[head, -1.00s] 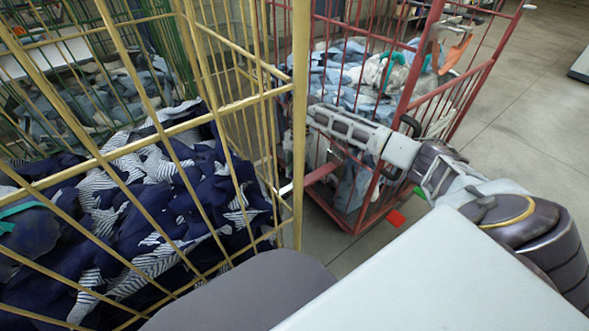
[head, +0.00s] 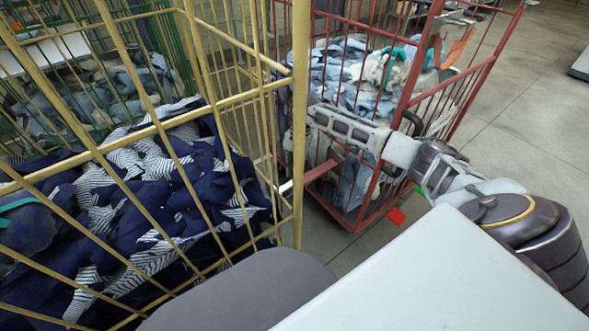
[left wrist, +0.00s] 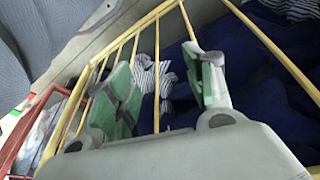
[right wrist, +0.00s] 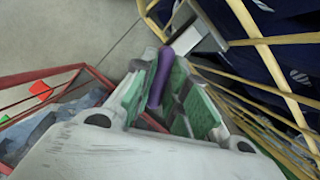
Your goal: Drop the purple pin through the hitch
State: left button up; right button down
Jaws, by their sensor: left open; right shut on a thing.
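The purple pin (right wrist: 161,76) is between the green-padded fingers of my right gripper (right wrist: 165,95) in the right wrist view. The gripper is shut on it, and the pin's far end lies close to a grey metal bracket (right wrist: 197,38), apparently the hitch, beside the yellow cart. I cannot tell whether the pin touches or enters it. My left gripper (left wrist: 165,88) is open and empty in the left wrist view, by the yellow bars. It is not visible in the head view.
The yellow cage cart (head: 299,120) with navy and striped cloth fills the left. A red cage cart (head: 425,60) with pale cloth stands behind my right forearm. A green cage (head: 185,60) is at the back left. Grey floor (head: 530,120) is open at right.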

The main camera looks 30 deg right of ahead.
jog(key=shift+f+b, duration=0.6)
jog(key=shift+f, duration=0.2)
jog(key=c, duration=1.3)
grip_release()
jog(key=shift+c, duration=0.2)
jog(key=shift+r, duration=0.1)
jog(key=v, duration=1.2)
jog(key=shift+s, duration=0.15)
jog(key=shift+s, duration=0.5)
jog(key=shift+s, duration=0.1)
